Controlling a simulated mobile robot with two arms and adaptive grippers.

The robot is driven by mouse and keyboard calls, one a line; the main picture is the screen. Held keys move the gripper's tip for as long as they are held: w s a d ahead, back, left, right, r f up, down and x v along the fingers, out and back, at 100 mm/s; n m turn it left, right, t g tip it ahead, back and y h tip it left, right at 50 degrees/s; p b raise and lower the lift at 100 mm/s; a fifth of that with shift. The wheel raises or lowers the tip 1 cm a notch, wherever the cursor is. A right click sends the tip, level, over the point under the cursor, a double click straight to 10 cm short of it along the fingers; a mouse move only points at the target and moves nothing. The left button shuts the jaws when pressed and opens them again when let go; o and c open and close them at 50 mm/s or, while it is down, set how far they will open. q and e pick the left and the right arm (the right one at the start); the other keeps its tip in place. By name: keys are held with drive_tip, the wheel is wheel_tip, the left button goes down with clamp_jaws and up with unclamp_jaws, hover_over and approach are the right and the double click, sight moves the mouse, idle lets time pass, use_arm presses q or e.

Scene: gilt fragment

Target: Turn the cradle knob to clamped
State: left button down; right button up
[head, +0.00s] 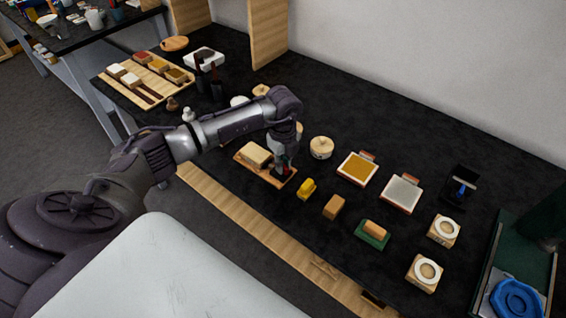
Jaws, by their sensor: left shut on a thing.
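The cradle (245,162) is a low wooden board near the front edge of the black bench, in the middle of the head view. A pale cream block (256,154) sits on it. My left gripper (283,168) points down over the cradle's right end, beside the block. It is shut on the cradle knob there, which the fingers mostly hide. A little red shows at the fingertips. The knob's setting cannot be read. My right gripper is not in view.
A yellow object (307,188), a tan block (334,207) and a green-based brush or pad (372,234) lie to the right. A round wooden pot (321,148) and a tray of gold (358,168) stand behind. Dark bottles (215,82) stand at the back left.

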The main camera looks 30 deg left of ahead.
use_arm(q)
drive_tip(key=shift+w+a+r+n, duration=0.1)
drive_tip(key=shift+n, duration=1.1)
drive_tip(key=c, duration=1.2)
unclamp_jaws()
drive_tip(key=shift+o, duration=0.2)
drive_tip(key=shift+r, duration=0.15)
wheel_tip(320, 180, up, 12)
drive_tip(key=shift+f, duration=0.2)
